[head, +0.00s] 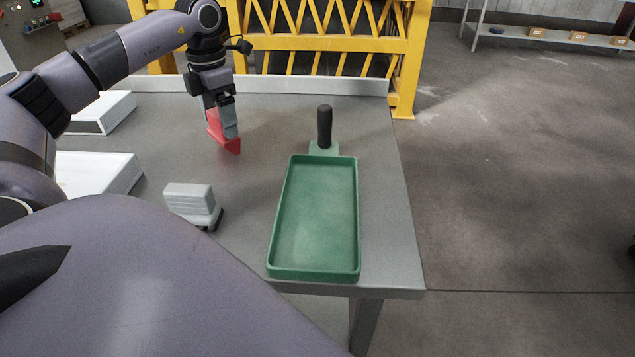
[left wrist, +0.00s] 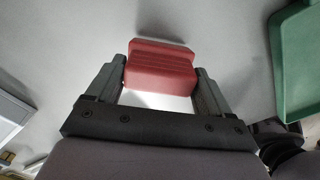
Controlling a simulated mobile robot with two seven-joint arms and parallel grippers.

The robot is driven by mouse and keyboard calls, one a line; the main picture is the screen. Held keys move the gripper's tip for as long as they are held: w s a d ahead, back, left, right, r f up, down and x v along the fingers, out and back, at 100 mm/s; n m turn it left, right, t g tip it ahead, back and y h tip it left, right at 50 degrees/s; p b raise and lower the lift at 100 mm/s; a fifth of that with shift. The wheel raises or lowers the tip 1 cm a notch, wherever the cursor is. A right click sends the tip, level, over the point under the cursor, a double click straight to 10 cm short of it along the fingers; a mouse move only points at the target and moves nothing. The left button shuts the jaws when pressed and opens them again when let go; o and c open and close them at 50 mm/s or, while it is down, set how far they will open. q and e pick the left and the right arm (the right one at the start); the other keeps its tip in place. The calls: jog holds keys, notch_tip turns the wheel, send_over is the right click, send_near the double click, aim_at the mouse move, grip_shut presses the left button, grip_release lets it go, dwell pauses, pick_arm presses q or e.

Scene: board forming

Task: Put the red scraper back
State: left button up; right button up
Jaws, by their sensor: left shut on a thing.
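The red scraper (head: 223,134) is at the back of the grey table, left of the green tray. My left gripper (head: 222,112) is shut on it from above, and the scraper's lower edge is at or close to the table top. I cannot tell whether it touches. In the left wrist view the red scraper (left wrist: 160,68) sits between the two fingers of my left gripper (left wrist: 161,85), its ribbed face towards the camera. My right gripper does not show.
A grey block-like tool (head: 190,199) stands left of the tray. White boxes (head: 105,174) are at the left. A yellow fence (head: 330,45) stands behind the table.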

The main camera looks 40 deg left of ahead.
pick_arm(q)
jog(key=shift+f, duration=0.3)
jog(key=o, duration=1)
notch_tip(320, 180, up, 7)
jog(key=shift+r+p, duration=0.1)
jog(key=shift+p, duration=0.55)
jog(key=shift+s, duration=0.1)
